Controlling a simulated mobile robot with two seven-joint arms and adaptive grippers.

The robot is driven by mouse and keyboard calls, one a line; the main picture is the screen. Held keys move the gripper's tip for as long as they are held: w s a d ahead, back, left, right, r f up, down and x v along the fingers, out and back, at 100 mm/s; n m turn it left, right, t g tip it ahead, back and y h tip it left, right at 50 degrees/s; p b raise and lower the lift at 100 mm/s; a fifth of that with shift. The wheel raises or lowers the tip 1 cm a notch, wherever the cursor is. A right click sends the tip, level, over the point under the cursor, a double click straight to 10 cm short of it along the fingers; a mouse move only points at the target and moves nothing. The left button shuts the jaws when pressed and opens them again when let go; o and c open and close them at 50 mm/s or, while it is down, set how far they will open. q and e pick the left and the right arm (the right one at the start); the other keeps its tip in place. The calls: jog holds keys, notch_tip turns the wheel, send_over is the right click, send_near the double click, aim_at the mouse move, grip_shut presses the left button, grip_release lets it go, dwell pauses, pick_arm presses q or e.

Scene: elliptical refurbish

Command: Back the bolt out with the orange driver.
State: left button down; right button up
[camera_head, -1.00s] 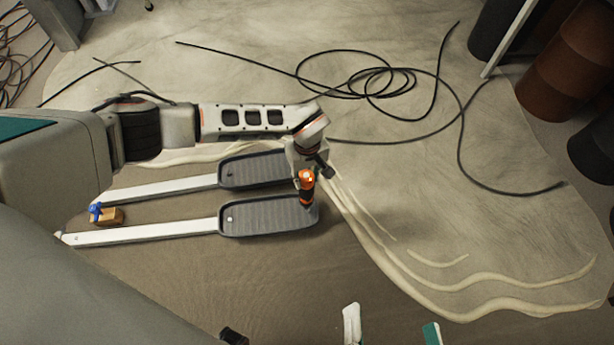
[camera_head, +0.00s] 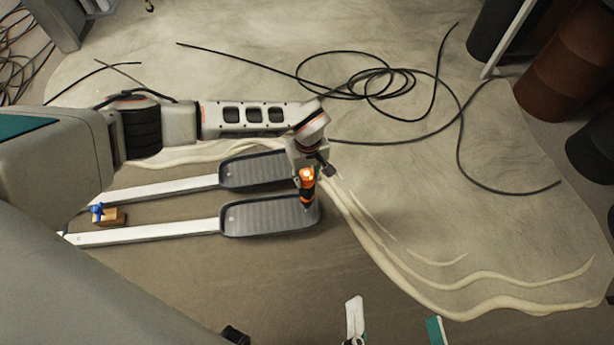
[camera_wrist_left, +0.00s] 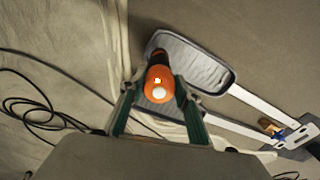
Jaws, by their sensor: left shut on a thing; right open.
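The orange driver (camera_head: 307,186) stands roughly upright over the right end of the near grey footplate (camera_head: 265,219). Its dark lower end points down at the plate, and a light glows on its top. In the left wrist view the driver (camera_wrist_left: 160,84) lies between green fingers. My left gripper (camera_head: 309,174) is shut on it. I cannot make out a bolt under the driver; the driver and gripper hide that spot. My right gripper (camera_head: 396,325) shows only as two spread fingers at the bottom edge, open and empty.
A second footplate (camera_head: 252,170) lies behind, with white rails running left. A small brown block with a blue part (camera_head: 108,216) sits between the rails. A black cable (camera_head: 370,85) coils on the floor behind. Dark and brown drums (camera_head: 565,70) stand at the far right.

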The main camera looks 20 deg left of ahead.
pick_arm(q)
jog(key=shift+w+r+p, duration=0.2)
jog(key=shift+r+p, duration=0.85)
jog(key=shift+r, duration=1.25)
jog(key=shift+r+p, duration=0.9)
jog(key=shift+r, duration=1)
jog(key=shift+s+f, duration=0.15)
jog(key=shift+f, duration=0.05)
pick_arm(e)
notch_tip(320, 180, up, 8)
jog(key=w+t, duration=0.1)
jog(key=w, duration=0.1)
jog(key=shift+w+n+t+y, duration=0.2)
jog(key=shift+n+t+y, duration=0.1)
jog(key=shift+t, duration=0.1)
jog(key=shift+f, duration=0.1)
